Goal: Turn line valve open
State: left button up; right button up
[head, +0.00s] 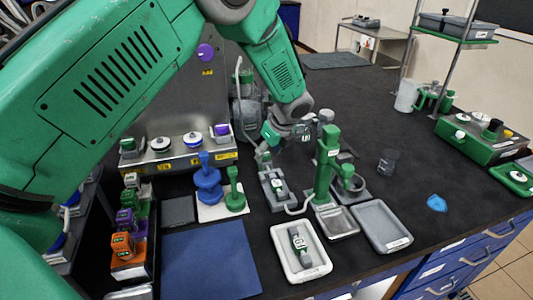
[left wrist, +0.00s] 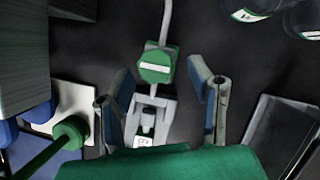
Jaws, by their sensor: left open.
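In the head view the valve (head: 264,158) is small and partly hidden under my left gripper (head: 286,137). In the left wrist view my left gripper (left wrist: 160,76) is open, with one finger on each side of the valve and visible gaps to the knob. I cannot tell the height between fingertips and knob. My right gripper is not in view.
Blue and green stands (head: 207,181) are to the left. A white tray (head: 301,252) lies in front. The dark bench (head: 360,100) is clear farther back.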

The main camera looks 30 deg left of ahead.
pick_arm(q)
jog(key=shift+d+r, duration=0.1)
jog(key=shift+d, duration=0.45)
jog(key=shift+a, duration=0.2)
jog(key=shift+a+f, duration=0.15)
jog(key=shift+a, duration=0.35)
jog(key=shift+a+f, duration=0.15)
jog(key=shift+a, duration=0.35)
jog(key=c, duration=1)
jog(key=shift+a, duration=0.35)
grip_shut()
jog(key=shift+d, duration=0.65)
jog(key=shift+a, duration=0.15)
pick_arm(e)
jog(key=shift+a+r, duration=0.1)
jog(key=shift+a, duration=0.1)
